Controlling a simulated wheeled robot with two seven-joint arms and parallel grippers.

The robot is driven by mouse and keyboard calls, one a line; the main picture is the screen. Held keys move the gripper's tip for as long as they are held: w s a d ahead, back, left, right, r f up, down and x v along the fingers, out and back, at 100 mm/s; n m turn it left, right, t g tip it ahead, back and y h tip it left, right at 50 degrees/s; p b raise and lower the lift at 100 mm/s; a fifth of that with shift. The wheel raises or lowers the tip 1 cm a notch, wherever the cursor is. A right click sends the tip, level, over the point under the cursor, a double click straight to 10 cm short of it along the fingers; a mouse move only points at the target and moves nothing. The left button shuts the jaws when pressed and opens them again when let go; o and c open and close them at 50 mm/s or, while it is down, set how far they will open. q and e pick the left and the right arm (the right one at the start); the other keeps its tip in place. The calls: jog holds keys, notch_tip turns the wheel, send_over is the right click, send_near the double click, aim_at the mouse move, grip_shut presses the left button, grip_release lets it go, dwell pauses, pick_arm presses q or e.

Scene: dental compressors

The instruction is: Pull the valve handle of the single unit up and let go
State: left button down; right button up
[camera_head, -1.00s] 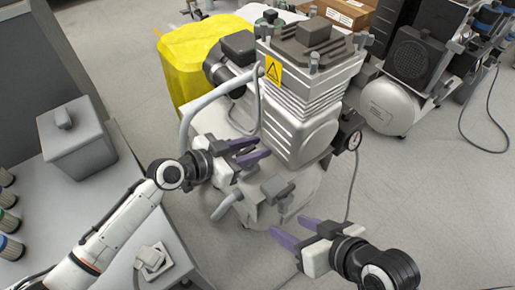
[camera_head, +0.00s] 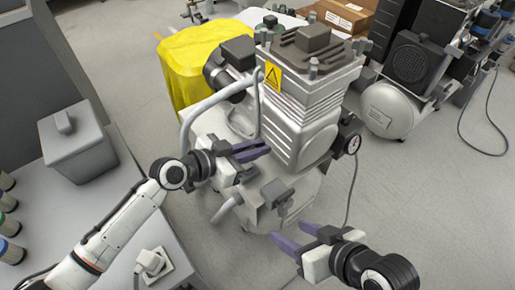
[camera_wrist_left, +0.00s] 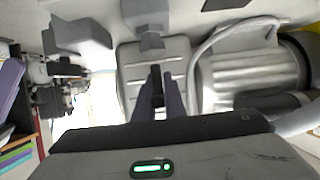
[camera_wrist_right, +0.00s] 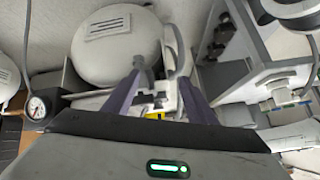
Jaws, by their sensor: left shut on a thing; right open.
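The single unit (camera_head: 297,130) is a pale compressor with a ribbed block, a dark top and a yellow warning label, standing on the floor at the centre of the head view. My left gripper (camera_head: 268,147) is against its near left side, with its purple fingers close together. In the left wrist view, the fingertips (camera_wrist_left: 161,80) are shut on a small dark piece, apparently the valve handle (camera_wrist_left: 156,74); the fingers hide most of it. My right gripper (camera_head: 288,233) is open and empty in front of the unit, low in the head view. Its spread fingers also show in the right wrist view (camera_wrist_right: 160,90).
A grey bench with a lidded grey box (camera_head: 80,145) and a socket (camera_head: 152,262) lies at the left. A yellow-covered thing (camera_head: 190,65) stands behind the unit. More compressors (camera_head: 405,90) and a cable are at the upper right.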

pick_arm(q)
jog(key=shift+r, duration=0.2)
jog(key=c, duration=1.8)
grip_release()
jog(key=shift+r, duration=0.1)
pick_arm(e)
jog(key=shift+w, duration=0.1)
pick_arm(q)
jog(key=shift+a, duration=0.15)
jog(key=p+v, duration=0.2)
jog(key=v, duration=0.8)
jog(key=shift+s, duration=0.1)
pick_arm(e)
jog(key=shift+s+d+f+h, duration=0.3)
jog(key=shift+s+d, duration=0.05)
jog(key=shift+d, duration=0.35)
